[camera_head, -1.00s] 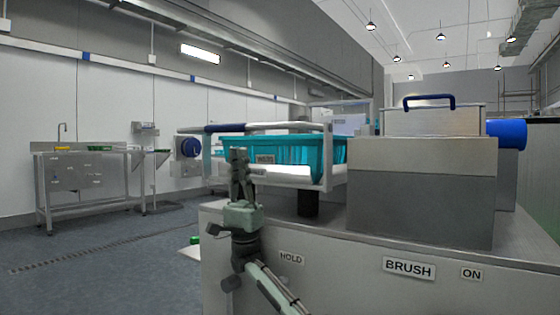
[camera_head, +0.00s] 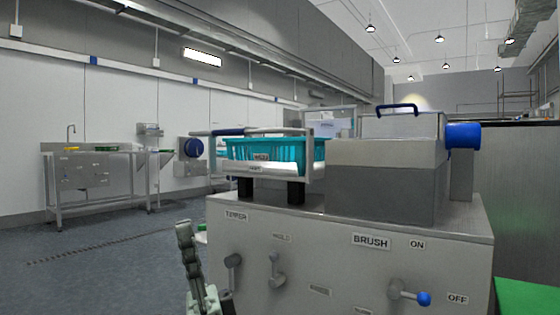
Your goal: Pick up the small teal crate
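The teal crate (camera_head: 290,150) sits upright in a pale metal cradle (camera_head: 318,170) on top of the grey machine, left of its metal housing. It has slatted sides and a small label on its front, too small to read.
The machine front (camera_head: 340,265) carries levers and a blue-knobbed handle (camera_head: 410,296). A metal housing (camera_head: 385,150) with a blue handle stands right of the crate. A sink bench (camera_head: 100,175) is at the far left. The floor at left is open.

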